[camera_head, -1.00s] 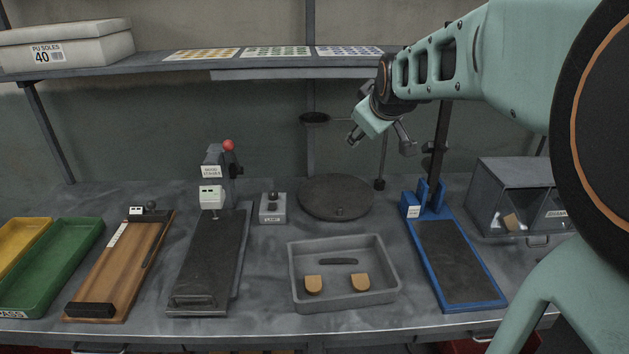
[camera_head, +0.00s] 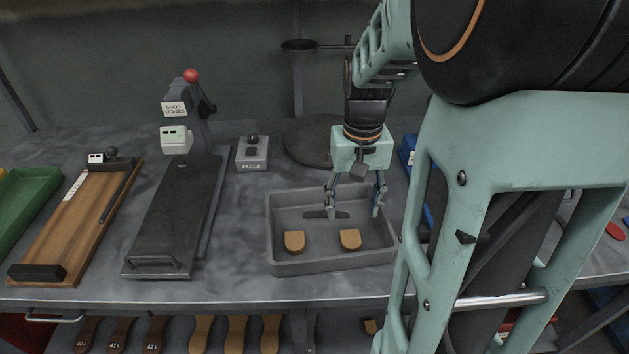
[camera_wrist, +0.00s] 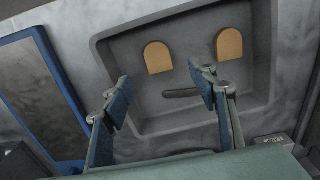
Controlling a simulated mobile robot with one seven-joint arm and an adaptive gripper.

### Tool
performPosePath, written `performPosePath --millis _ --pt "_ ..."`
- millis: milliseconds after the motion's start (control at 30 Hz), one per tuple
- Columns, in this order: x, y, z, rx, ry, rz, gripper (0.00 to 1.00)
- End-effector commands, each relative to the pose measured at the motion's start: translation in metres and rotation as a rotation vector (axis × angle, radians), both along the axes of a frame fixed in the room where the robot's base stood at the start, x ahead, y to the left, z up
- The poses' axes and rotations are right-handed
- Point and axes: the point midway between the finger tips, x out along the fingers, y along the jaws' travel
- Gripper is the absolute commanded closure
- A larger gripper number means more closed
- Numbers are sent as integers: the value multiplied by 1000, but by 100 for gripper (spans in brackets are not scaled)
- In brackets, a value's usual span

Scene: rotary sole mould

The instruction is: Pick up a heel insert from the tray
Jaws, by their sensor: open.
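The grey tray (camera_head: 332,266) stands on the bench and holds two tan heel inserts, a left one (camera_head: 294,241) and a right one (camera_head: 350,239), lying apart near its front. A thin dark piece (camera_head: 326,214) lies behind them. My gripper (camera_head: 354,212) is open and empty above the back right part of the tray. In the wrist view the inserts show beyond my fingers, one (camera_wrist: 158,57) above the gap between them and one (camera_wrist: 229,45) above the right finger. Neither is touched.
A dark press plate (camera_head: 178,215) with a red-knobbed lever and a wooden board (camera_head: 80,215) stand left of the tray. A small grey box (camera_head: 252,155) and a round dark turntable (camera_head: 308,140) are behind it. A blue-framed plate (camera_wrist: 42,90) lies beside the tray.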

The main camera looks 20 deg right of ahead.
Motion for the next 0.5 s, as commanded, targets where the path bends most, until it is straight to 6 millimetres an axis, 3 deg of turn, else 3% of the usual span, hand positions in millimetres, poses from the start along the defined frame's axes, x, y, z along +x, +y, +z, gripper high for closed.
performPosePath --millis 133,367,500 --pt "-1 0 -26 1 3 0 46" --pt "0 -1 -45 0 0 1 46" --pt "0 -4 -65 0 3 2 46"
